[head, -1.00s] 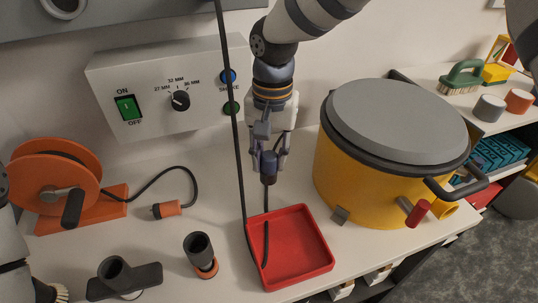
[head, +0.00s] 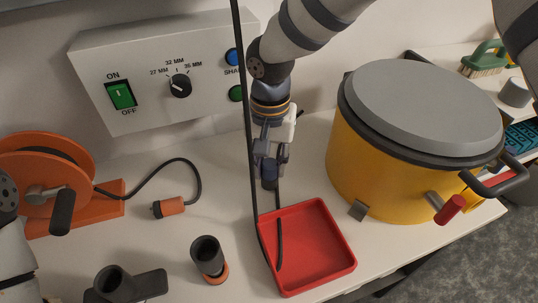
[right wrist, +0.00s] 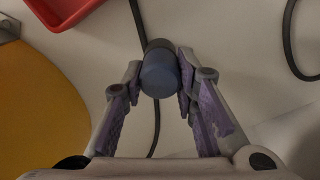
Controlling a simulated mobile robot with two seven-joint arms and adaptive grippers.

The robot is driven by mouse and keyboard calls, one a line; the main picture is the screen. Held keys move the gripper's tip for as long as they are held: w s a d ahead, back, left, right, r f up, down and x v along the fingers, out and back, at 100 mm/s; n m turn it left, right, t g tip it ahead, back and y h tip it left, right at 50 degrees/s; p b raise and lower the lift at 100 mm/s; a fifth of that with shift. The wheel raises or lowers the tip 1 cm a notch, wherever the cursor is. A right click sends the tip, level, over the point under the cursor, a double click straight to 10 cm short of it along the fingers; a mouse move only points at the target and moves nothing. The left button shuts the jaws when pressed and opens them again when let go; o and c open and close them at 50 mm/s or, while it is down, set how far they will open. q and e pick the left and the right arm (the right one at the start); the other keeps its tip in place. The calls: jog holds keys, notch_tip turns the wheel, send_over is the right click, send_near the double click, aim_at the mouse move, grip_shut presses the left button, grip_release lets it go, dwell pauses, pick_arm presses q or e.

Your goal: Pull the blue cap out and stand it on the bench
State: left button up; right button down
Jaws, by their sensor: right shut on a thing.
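My right gripper (head: 268,170) is shut on the dark blue cap (head: 269,183), behind the red tray. In the right wrist view the gripper (right wrist: 161,82) has its purple-padded fingers on both sides of the round cap (right wrist: 160,75). A darker round part shows just behind the cap; I cannot tell whether they are joined. A black cord (head: 279,230) runs from below the cap into the tray. The gap between cap and bench is unclear. My left arm shows at the left edge, but its gripper is out of view.
The red tray (head: 343,262) lies in front of my right gripper. The yellow pot (head: 375,165) stands to its right.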

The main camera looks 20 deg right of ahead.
jog(key=shift+f, duration=0.3)
dwell(0.4)
jog(key=c, duration=1.2)
grip_release()
jog(key=shift+r, duration=0.15)
notch_tip(320, 180, up, 12)
